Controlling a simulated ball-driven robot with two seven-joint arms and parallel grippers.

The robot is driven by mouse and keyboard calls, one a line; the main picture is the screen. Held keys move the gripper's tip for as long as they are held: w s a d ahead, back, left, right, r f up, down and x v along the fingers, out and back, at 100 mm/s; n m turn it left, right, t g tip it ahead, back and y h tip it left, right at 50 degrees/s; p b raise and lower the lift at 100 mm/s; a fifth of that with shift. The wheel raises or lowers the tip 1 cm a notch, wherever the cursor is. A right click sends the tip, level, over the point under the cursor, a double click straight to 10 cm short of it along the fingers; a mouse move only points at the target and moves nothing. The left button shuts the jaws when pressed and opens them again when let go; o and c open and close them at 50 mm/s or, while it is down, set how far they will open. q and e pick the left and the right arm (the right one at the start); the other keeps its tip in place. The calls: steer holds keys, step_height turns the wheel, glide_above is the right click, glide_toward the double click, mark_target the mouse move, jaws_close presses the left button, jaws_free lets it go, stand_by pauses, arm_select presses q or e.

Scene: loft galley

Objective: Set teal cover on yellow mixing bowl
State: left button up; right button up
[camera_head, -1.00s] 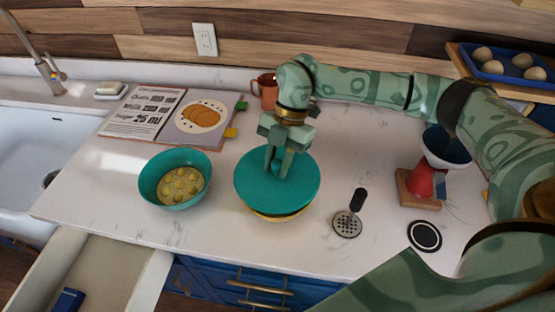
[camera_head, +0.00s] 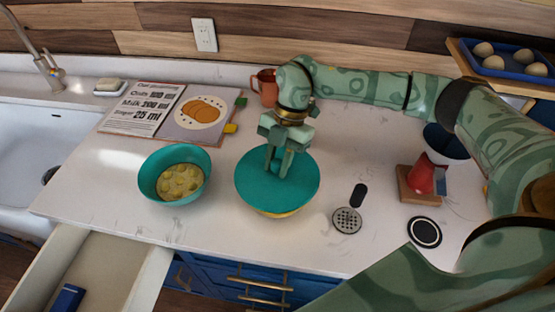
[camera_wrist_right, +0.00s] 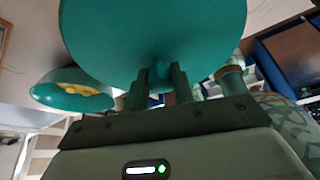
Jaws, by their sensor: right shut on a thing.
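The teal cover (camera_head: 262,195) is a flat round lid with a small knob. It lies over the yellow mixing bowl (camera_head: 280,214), and only a thin strip of the bowl's front shows under the rim. The cover looks about level; whether it touches all round cannot be told. My right gripper (camera_head: 278,168) points down, shut on the cover's knob. In the right wrist view the cover (camera_wrist_right: 150,35) fills the top, with its knob (camera_wrist_right: 158,72) between the fingers. The bowl's inside is hidden. My left gripper is not in view.
A teal bowl with yellow pieces (camera_head: 151,170) stands left of the cover. An open recipe book (camera_head: 195,113) and an orange mug (camera_head: 267,88) are behind.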

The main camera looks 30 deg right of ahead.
steer(key=shift+f, duration=0.2)
steer(key=shift+f, duration=0.4)
steer(key=shift+f, duration=0.25)
stand_by(0.9)
steer(key=shift+f, duration=0.1)
stand_by(1.0)
steer(key=o, duration=1.6)
steer(key=shift+c, duration=0.2)
step_height(320, 180, up, 7)
steer(key=p, duration=0.6)
steer(key=shift+p, duration=0.4)
